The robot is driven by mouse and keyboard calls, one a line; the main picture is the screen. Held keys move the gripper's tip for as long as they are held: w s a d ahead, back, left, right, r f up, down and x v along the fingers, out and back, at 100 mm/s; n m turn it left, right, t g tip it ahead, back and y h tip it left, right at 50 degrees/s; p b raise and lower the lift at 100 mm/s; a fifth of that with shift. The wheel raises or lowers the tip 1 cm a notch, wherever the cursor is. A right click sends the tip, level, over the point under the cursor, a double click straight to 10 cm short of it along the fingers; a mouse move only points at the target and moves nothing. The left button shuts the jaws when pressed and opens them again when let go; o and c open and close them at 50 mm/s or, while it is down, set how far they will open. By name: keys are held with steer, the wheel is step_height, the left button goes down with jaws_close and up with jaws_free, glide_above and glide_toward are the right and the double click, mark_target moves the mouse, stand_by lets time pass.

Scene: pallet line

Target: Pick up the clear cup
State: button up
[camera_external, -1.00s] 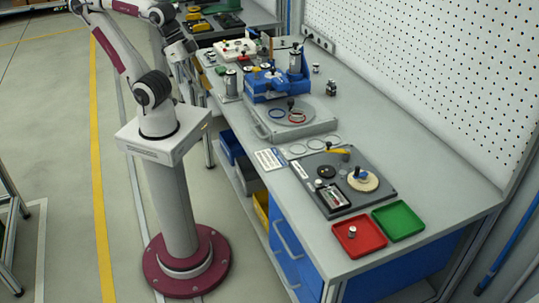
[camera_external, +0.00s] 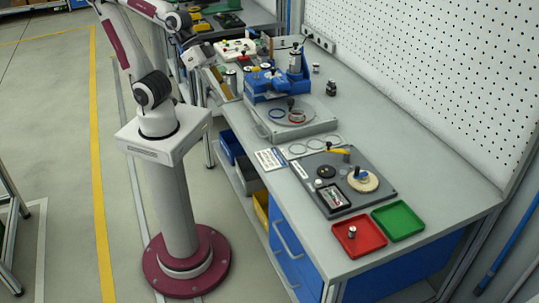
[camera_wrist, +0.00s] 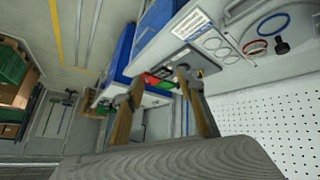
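I cannot make out a clear cup for certain in either view. My gripper (camera_external: 227,94) is beside the bench edge, close to this cylinder in the picture. In the wrist view my gripper (camera_wrist: 160,79) has its two tan fingers spread apart, with nothing held between them.
A blue fixture (camera_external: 272,86) stands on the bench to the right of my gripper. A grey board (camera_external: 318,198) with parts, a red tray (camera_external: 368,246) and a green tray (camera_external: 408,232) lie nearer the front. A pegboard wall (camera_external: 430,70) bounds the right side.

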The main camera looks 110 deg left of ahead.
steer(key=w+a+f+n+t+y, duration=0.2)
steer(key=w+n, duration=0.1)
steer(key=w, duration=0.7)
steer(key=w+a+f+n+t+y, duration=0.1)
steer(key=w+f+n+t+y, duration=0.2)
steer(key=w, duration=0.7)
steer(key=s+a+f+n+g+y, duration=0.1)
steer(key=a+f+n+g+y, duration=0.1)
steer(key=a+f+y, duration=0.1)
steer(key=s+a+f+n+g+y, duration=0.2)
steer(key=a+f+y, duration=0.1)
steer(key=a, duration=0.3)
steer(key=s+a+f+n+g+y, duration=0.2)
steer(key=a+f+y, duration=0.2)
steer(key=shift+s+a+y, duration=0.25)
steer(key=shift+a+y, duration=0.15)
steer(key=shift+s+a+n+g+y, duration=0.2)
steer(key=shift+s+n+g+y, duration=0.15)
steer(key=shift+s, duration=0.2)
steer(key=shift+x, duration=1.3)
steer(key=shift+a, duration=0.2)
